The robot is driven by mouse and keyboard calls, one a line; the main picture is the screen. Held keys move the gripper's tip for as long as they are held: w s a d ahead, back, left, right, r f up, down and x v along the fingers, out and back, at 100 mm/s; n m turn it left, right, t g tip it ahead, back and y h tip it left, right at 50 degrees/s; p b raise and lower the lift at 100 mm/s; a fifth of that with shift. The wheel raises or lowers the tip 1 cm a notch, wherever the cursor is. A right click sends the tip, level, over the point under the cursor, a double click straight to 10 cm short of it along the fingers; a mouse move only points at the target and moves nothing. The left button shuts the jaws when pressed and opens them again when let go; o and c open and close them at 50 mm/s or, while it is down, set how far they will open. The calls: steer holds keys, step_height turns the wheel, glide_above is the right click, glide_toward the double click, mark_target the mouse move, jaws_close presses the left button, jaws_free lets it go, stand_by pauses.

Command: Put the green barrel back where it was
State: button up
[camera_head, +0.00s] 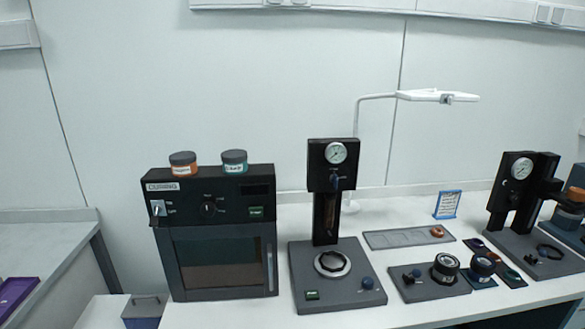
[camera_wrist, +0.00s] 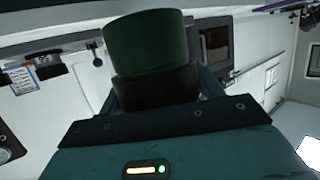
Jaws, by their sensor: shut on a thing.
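In the wrist view my gripper (camera_wrist: 158,100) is shut on the green barrel (camera_wrist: 147,42), a dark green cylinder with a black lower part. The barrel sticks out beyond the jaws, tilted slightly in the picture. The head view shows neither my gripper nor the held barrel. In the head view, small coloured mats lie at the right of the bench. A black barrel (camera_head: 482,267) stands on a blue mat (camera_head: 478,283). A green mat (camera_head: 514,280) beside it bears no barrel.
A grey base (camera_head: 432,291) carries another black barrel (camera_head: 446,266). A flat grey tray (camera_head: 393,240) lies behind. A gauge press (camera_head: 325,210) and a curing oven (camera_head: 215,235) with two jars on top stand left. A second gauge press (camera_head: 508,196) stands right.

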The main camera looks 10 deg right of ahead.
steer(key=w+a+f+m+h+b, duration=0.1)
steer(key=w+m+h, duration=0.1)
steer(key=w, duration=0.5)
steer(key=w+a+f+m+t+h+b, duration=0.1)
steer(key=w+a+m+h+b, duration=0.1)
steer(key=w, duration=0.4)
steer(key=w+a+f+m+t+h+b, duration=0.1)
steer(key=w+a+m+h, duration=0.1)
steer(key=w, duration=0.5)
steer(key=shift+w+f+h+b, duration=0.2)
steer(key=shift+w+h+b, duration=0.1)
steer(key=shift+h, duration=0.5)
steer(key=shift+s+a+r, duration=0.15)
steer(key=shift+s, duration=0.1)
steer(key=v, duration=0.4)
steer(key=shift+a+r, duration=0.1)
steer(key=shift+r, duration=0.25)
